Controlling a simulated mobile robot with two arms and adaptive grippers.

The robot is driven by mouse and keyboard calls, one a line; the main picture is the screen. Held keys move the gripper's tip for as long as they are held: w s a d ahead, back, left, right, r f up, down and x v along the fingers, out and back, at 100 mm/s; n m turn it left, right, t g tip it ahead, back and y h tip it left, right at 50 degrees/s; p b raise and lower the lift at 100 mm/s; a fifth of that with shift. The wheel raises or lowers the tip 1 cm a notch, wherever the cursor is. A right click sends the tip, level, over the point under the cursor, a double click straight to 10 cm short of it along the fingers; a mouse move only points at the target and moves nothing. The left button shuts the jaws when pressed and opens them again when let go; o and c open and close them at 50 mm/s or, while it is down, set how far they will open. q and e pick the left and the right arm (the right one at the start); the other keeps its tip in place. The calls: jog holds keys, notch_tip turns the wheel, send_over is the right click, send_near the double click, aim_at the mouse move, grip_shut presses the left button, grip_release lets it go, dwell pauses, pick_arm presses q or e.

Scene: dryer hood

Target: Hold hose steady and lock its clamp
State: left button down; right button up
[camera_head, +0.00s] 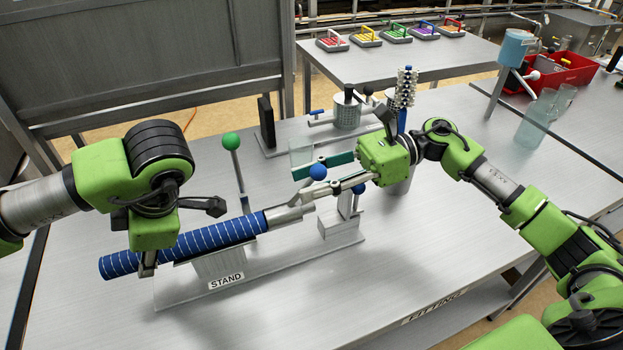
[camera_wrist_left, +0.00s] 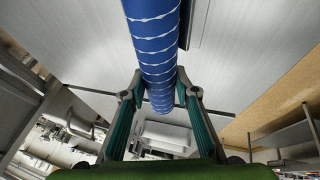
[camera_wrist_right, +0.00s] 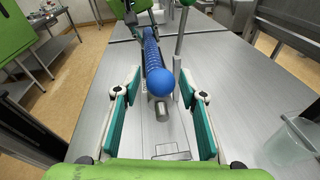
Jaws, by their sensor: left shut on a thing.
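A blue hose with white stripes (camera_head: 215,236) lies along the stand (camera_head: 228,282), its right end at a grey metal fitting (camera_head: 288,213). My left gripper (camera_head: 148,266) is shut on the hose near its left end; the left wrist view shows the hose (camera_wrist_left: 155,45) between its teal fingers. My right gripper (camera_head: 303,184) is open, with a blue ball knob (camera_head: 318,172) between its fingers. In the right wrist view the knob (camera_wrist_right: 163,82) sits between the pads with gaps on both sides. A green ball on an upright post (camera_head: 231,141) stands behind the hose. The clamp's latch is unclear.
A clear container (camera_head: 301,152) and a perforated metal cup (camera_head: 347,110) stand behind the stand. A glass pitcher (camera_head: 538,118) and a red bin (camera_head: 553,70) are at the right. The table front, right of the stand, is clear.

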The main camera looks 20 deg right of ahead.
jog(key=v, duration=1.2)
pick_arm(q)
jog(key=c, duration=1.5)
grip_release()
